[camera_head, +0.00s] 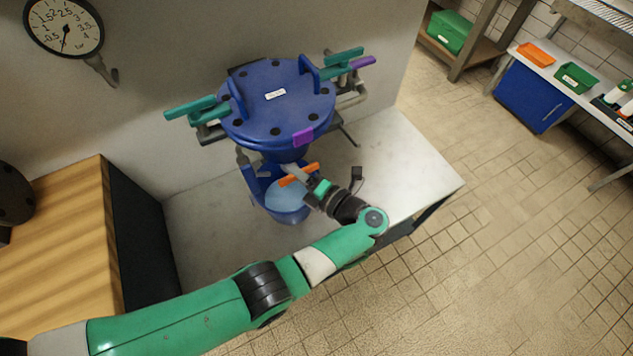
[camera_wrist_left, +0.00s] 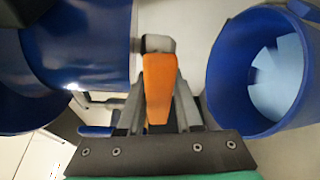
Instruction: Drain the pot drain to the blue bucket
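The blue pot (camera_head: 277,95) has a bolted lid, teal levers on its sides and purple handles. Below it, the blue bucket (camera_head: 287,213) stands on the grey bench, with a pale blue surface inside; I cannot tell whether that is liquid. An orange lever (camera_head: 299,174) sits at the pot's underside, above the bucket. My left gripper (camera_head: 295,171) is at this lever. In the left wrist view the orange lever (camera_wrist_left: 159,90) lies between my grey fingers, hiding their inner edges. The bucket (camera_wrist_left: 222,75) is right, the pot (camera_wrist_left: 85,45) left. My right gripper is not in view.
A pressure gauge (camera_head: 64,27) is on the wall. A wooden block (camera_head: 55,230) with a dark side stands left. The grey bench (camera_head: 408,165) is clear on its right. Open tiled floor (camera_head: 480,230) lies beyond, with shelves and a blue cabinet (camera_head: 532,95) at the back right.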

